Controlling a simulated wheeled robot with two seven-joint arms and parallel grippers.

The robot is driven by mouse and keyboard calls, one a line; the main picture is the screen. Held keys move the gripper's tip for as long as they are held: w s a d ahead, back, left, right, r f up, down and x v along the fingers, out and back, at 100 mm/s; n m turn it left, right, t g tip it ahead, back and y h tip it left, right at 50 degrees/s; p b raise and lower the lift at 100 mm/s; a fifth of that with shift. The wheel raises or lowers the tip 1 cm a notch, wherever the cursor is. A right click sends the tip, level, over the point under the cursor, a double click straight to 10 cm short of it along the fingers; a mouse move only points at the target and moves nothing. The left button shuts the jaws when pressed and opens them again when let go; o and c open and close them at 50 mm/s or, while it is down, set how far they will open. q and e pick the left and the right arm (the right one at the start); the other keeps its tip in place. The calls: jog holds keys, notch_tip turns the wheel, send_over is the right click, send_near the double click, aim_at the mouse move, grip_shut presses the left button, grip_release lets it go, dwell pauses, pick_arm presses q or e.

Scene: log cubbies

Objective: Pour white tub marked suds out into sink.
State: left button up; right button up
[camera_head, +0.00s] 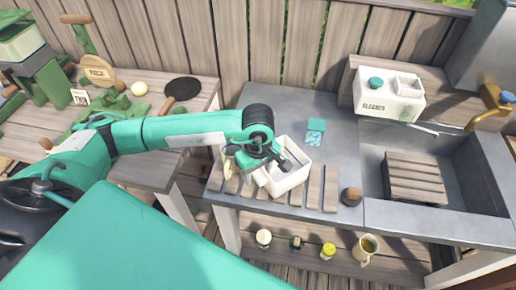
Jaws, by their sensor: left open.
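A white open-topped tub (291,180) stands on the slatted wooden rack at the middle of the counter. No marking on it can be read from here. My left gripper (272,164) is open at the tub's left and back side, over its rim. My arm hides part of the tub, and I cannot tell whether the fingers touch it. The sink (447,161) is at the right, a grey basin with a wooden slatted board (415,178) lying in it. My right gripper is not in view.
A white box (388,97) with dark lettering and a teal cap stands on the ledge behind the sink. A brass tap (490,103) is at the right. A brown round brush (351,196) sits between the rack and sink. A teal patterned cloth (315,131) lies behind the tub.

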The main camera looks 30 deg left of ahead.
pick_arm(q)
jog(key=r+b, duration=0.3)
jog(key=r, duration=0.1)
jog(key=shift+w, duration=0.25)
notch_tip(320, 180, up, 10)
jog(key=b, duration=0.2)
jog(key=shift+a, duration=0.15)
jog(key=shift+f, duration=0.1)
